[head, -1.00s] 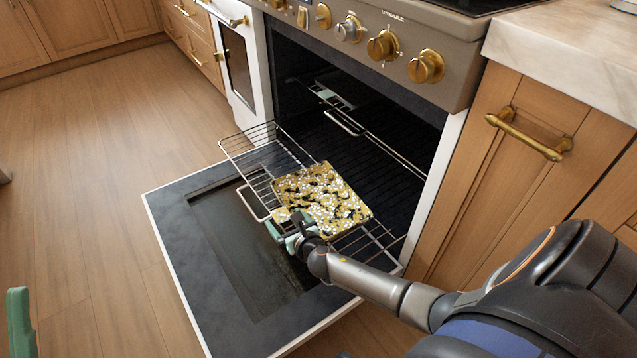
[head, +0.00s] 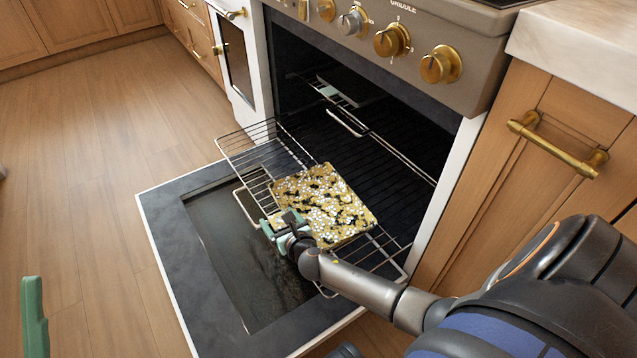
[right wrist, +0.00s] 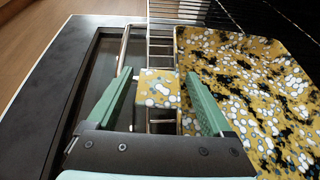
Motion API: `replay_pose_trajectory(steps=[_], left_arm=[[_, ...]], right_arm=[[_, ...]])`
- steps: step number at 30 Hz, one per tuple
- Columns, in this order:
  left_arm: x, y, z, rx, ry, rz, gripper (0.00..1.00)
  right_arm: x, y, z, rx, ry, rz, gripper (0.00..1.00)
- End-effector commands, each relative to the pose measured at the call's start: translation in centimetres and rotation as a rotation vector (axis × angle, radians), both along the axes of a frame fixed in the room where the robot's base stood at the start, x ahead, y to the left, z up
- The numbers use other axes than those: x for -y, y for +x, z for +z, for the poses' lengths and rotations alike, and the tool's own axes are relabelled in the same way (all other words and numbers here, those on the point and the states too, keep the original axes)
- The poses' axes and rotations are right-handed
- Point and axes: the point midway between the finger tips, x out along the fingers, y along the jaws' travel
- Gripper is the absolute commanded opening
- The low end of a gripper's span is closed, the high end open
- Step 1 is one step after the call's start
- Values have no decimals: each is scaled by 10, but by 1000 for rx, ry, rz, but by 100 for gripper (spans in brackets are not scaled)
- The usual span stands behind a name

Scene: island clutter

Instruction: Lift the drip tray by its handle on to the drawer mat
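The drip tray (head: 322,205) is a flat square piece with a mottled yellow, white and black pattern, lying on the pulled-out oven rack. In the right wrist view it fills the right side (right wrist: 245,90), and its small handle tab (right wrist: 158,88) sticks out to the left. My right gripper (head: 280,226) is at the tray's near left edge. Its green fingers (right wrist: 160,80) stand apart on both sides of the tab, with small gaps showing. In the head view the gripper hides the tab. Only a green part of my left gripper (head: 34,315) shows at lower left. I cannot make out a drawer mat.
The wire rack (head: 262,150) juts out over the lowered oven door (head: 170,225). The oven's side frame (head: 452,170) stands close on the right, beside a cabinet with a brass handle (head: 555,145). Open wooden floor (head: 90,150) lies to the left.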

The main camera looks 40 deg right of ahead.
Motion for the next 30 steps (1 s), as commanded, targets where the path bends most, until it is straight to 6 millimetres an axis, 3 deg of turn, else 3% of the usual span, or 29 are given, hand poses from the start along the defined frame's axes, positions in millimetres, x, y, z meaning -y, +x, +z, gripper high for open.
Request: replay_pose_trajectory(steps=[2,21,30], left_arm=[[0,0,0,0,0,0,50],[-1,0,0,-1,-3,4,50],[-1,1,0,0,-4,5,50]], right_arm=[[0,0,0,0,0,0,75],[0,0,0,0,0,0,3],[0,0,0,0,1,0,0]])
